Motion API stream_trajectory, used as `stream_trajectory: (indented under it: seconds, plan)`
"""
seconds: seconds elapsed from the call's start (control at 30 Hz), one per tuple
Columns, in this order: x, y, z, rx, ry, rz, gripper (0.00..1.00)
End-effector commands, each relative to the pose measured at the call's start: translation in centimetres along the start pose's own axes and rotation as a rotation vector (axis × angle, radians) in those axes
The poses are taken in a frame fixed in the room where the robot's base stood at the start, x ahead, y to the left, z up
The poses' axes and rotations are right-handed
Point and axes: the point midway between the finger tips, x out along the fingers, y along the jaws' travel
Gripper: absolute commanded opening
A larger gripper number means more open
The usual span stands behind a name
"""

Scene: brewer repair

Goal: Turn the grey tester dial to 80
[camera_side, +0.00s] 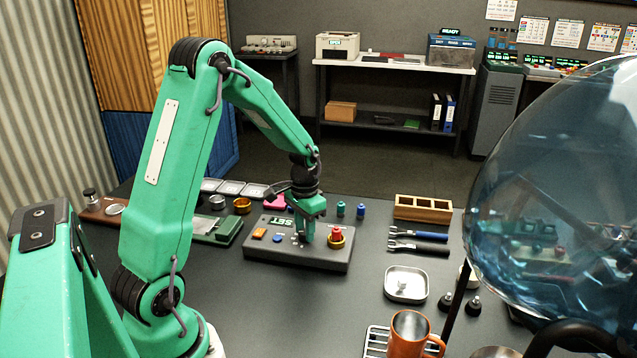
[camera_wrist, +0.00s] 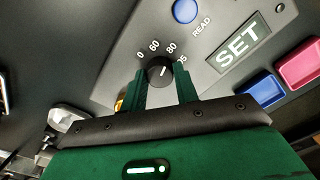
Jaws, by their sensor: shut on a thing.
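The tester (camera_side: 320,260) is a dark grey box on the table with a SET display, an orange button, a blue button and a red knob on a yellow ring. Its small dark dial (camera_wrist: 160,71) shows in the wrist view, with marks around it including 0, 60 and 80. The white pointer line on the dial points up and slightly right, roughly at 80. My gripper (camera_wrist: 163,88) is shut on the dial, one green finger on each side. In the side view my gripper (camera_side: 300,238) points down over the tester and hides the dial.
A large glass globe (camera_side: 570,200) fills the right foreground.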

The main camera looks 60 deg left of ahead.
Motion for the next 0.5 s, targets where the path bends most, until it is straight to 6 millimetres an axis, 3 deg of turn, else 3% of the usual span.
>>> stream_trajectory:
  seconds: [0.5]
  plan:
    - [0.23, -0.26, 0.29, 0.116, -0.011, 0.005, 0.07]
